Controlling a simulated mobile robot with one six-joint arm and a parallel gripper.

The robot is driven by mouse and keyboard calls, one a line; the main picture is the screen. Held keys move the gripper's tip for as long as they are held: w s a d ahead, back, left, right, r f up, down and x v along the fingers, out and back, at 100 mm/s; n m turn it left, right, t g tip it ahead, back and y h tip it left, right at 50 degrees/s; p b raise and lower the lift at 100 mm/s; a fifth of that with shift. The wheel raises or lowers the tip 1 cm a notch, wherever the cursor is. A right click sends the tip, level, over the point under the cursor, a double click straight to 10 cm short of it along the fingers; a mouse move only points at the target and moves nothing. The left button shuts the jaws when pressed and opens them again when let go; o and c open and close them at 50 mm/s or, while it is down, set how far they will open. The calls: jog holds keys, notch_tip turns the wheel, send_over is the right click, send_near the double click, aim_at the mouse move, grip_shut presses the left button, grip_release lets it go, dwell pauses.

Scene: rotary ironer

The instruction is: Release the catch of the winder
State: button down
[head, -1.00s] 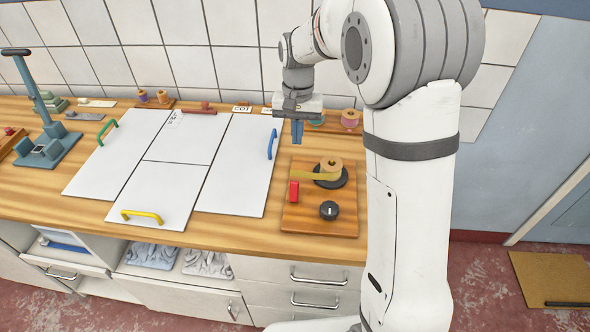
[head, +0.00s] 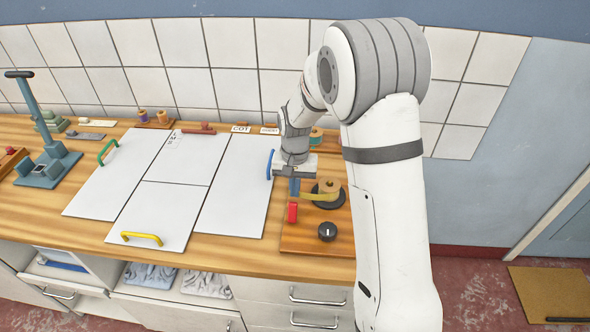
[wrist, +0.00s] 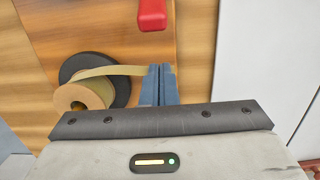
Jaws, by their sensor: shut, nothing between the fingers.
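The winder is a wooden board (head: 306,243) at the right of the worktop. It carries a tan roll (head: 329,185) on a black disc (head: 330,202), a tan strip (head: 316,196), a red block (head: 292,212) that looks like the catch, and a black knob (head: 327,231). My gripper (head: 294,187) is shut and empty, low over the back left of the board. In the wrist view its blue fingers (wrist: 158,85) overlap the end of the strip (wrist: 120,71). The red block (wrist: 152,15) shows beyond the fingertips, with a gap between. Contact with the strip cannot be told.
White panels with a blue handle (head: 270,164), a green handle (head: 107,152) and a yellow handle (head: 141,238) lie left of the board. Spools (head: 316,135) stand behind my gripper near the tiled wall. My arm rises along the board's right side.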

aim_at(293, 212)
jog(key=shift+s+a+r+p, duration=0.2)
jog(key=shift+s+r, duration=0.25)
jog(key=shift+s, duration=0.25)
jog(key=shift+s+a+r+p, duration=0.15)
jog(key=shift+s+r, duration=0.25)
jog(key=shift+s, duration=0.3)
jog(key=shift+b, duration=0.35)
jog(key=shift+s+r+t, duration=0.15)
jog(key=shift+s+t, duration=0.1)
jog(key=shift+t, duration=0.15)
jog(key=shift+b, duration=0.5)
